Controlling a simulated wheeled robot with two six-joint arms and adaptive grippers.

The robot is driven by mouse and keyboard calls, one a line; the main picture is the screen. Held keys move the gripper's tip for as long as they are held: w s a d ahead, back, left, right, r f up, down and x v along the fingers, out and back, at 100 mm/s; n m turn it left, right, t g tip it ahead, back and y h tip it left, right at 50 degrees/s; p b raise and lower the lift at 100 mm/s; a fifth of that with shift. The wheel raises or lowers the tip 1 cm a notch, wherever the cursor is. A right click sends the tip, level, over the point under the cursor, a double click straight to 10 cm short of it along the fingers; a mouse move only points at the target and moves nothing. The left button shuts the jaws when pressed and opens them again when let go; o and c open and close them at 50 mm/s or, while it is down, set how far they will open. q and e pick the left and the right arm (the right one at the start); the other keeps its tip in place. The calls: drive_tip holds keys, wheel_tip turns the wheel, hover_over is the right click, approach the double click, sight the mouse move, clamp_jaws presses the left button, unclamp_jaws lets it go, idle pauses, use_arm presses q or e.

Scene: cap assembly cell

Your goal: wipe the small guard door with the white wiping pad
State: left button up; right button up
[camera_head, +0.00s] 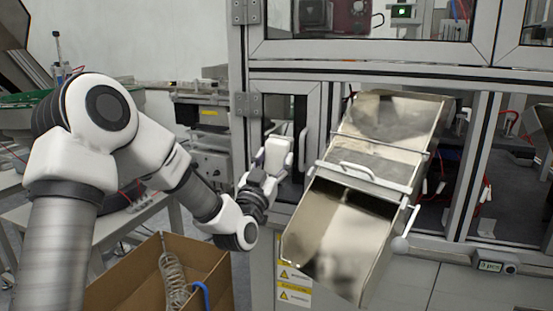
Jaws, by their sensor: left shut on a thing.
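The small guard door (313,112) is a narrow framed panel at the left of the machine front, with a dark pane and a white vertical handle. My left gripper (268,172) is in front of this door, at its lower left part. It is shut on the white wiping pad (278,150), which is held upright in front of the pane. Whether the pad touches the door cannot be told. The pad and gripper hide part of the pane. My right gripper is not in view.
A shiny metal chute (345,235) juts out just right of the small door. An open cardboard box (125,292) with a coiled hose (173,272) stands below my left arm. A bench with equipment (208,155) stands left of the machine.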

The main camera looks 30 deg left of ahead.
use_arm(q)
drive_tip(key=s+d, duration=0.1)
drive_tip(key=s, duration=0.6)
drive_tip(key=shift+d+b, duration=0.35)
drive_tip(key=shift+b, duration=0.05)
